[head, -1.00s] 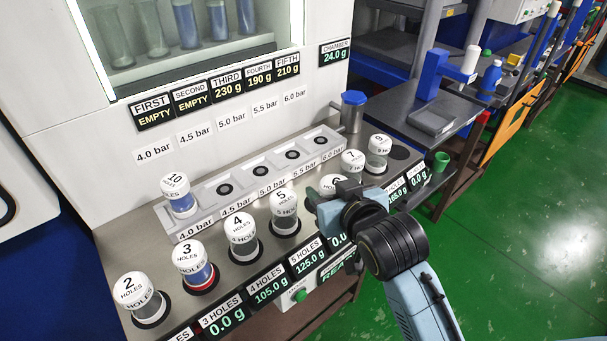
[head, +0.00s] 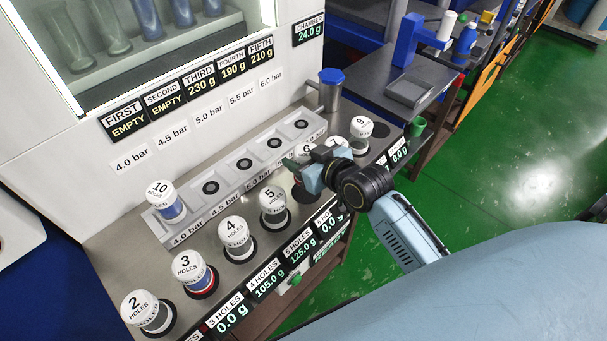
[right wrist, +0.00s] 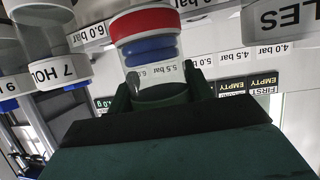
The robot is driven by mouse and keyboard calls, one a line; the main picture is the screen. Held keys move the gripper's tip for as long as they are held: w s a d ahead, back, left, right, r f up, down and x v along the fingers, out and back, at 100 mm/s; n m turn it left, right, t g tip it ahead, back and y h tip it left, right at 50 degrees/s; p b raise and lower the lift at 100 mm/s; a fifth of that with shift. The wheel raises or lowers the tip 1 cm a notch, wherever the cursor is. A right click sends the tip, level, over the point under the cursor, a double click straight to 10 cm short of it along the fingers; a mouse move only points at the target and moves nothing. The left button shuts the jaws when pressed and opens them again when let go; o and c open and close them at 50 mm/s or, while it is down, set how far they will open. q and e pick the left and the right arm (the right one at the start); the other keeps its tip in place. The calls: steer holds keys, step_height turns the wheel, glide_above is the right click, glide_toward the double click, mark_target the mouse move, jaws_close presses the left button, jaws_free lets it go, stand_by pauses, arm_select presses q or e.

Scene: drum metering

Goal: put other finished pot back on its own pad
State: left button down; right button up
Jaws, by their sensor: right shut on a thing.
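The pot marked 6 (head: 305,149) is held by my right gripper (head: 312,172), its body partly hidden by the gripper in the head view. In the right wrist view the held pot (right wrist: 150,48) shows a red band and blue contents, and the right gripper's fingers (right wrist: 157,90) close around it. A dark round pad (head: 304,194) lies below the gripper, between pot 5 (head: 272,201) and the partly hidden pot 7 (head: 338,142). The held pot appears raised off the pad. My left gripper is out of view.
Pot 10 (head: 163,195) stands at the 4.0 bar end of the grey station block (head: 228,188). A blue-topped metal cylinder (head: 330,92) stands behind.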

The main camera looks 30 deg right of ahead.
steer(key=shift+f+b, duration=0.3)
steer(key=shift+f, duration=2.2)
steer(key=shift+f, duration=0.1)
steer(key=o, duration=1.2)
steer(key=shift+f, duration=0.1)
steer(key=shift+r, duration=0.25)
steer(key=v, duration=1.2)
steer(key=shift+a+f+p, duration=0.1)
steer(key=shift+f+p, duration=0.05)
steer(key=shift+p, duration=0.15)
